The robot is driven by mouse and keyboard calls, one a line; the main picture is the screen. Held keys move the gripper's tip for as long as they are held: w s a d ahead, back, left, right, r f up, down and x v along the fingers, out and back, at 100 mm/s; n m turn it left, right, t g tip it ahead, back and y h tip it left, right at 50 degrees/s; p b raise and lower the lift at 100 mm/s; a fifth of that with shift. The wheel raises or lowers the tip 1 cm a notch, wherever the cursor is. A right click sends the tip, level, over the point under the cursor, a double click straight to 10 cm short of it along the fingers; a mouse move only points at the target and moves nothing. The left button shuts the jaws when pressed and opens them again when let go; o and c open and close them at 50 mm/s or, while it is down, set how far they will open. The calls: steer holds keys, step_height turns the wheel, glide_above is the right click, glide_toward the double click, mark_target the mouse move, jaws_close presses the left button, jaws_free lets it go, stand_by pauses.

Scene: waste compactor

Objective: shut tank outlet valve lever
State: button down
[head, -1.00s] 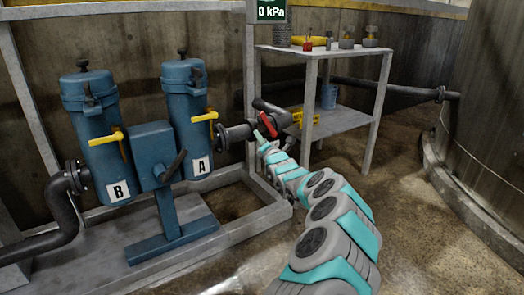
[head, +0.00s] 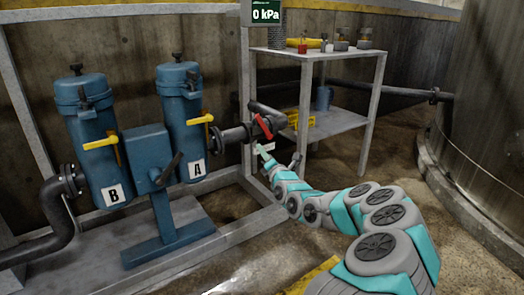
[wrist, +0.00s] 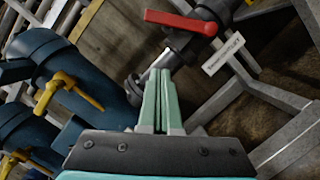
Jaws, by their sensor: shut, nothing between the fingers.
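A red valve lever (head: 263,127) sits on the dark pipe to the right of filter A. In the wrist view the red lever (wrist: 180,22) lies above the fingertips, at an angle across the pipe. A white tag (wrist: 223,54) hangs beside the valve; its text is too small to read. My gripper (head: 263,150) is just below the lever in the head view. In the wrist view my gripper (wrist: 160,75) is shut and empty, with a visible gap in the picture between its tips and the lever.
Blue filters B (head: 97,145) and A (head: 184,115) with yellow handles (head: 200,119) stand left of the valve. A grey frame (head: 225,178) runs below. A shelf table (head: 330,123) stands behind right, and a large tank (head: 485,110) at far right. Floor between is open.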

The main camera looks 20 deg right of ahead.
mark_target(263, 127)
steer(key=r+p, duration=0.1)
steer(key=p, duration=0.6)
steer(key=shift+s+a+m, duration=0.1)
steer(key=shift+a+m, duration=0.05)
steer(key=shift+m, duration=0.25)
steer(key=shift+w+d+r+p, duration=0.35)
steer(key=shift+w+p, duration=0.25)
steer(key=shift+w, duration=1.15)
steer(key=shift+w+d+r+p, duration=0.4)
steer(key=shift+w+p, duration=0.2)
steer(key=shift+w, duration=1.2)
steer(key=shift+w+d+r+p, duration=0.35)
steer(key=shift+w+p, duration=0.25)
steer(key=shift+w, duration=1.15)
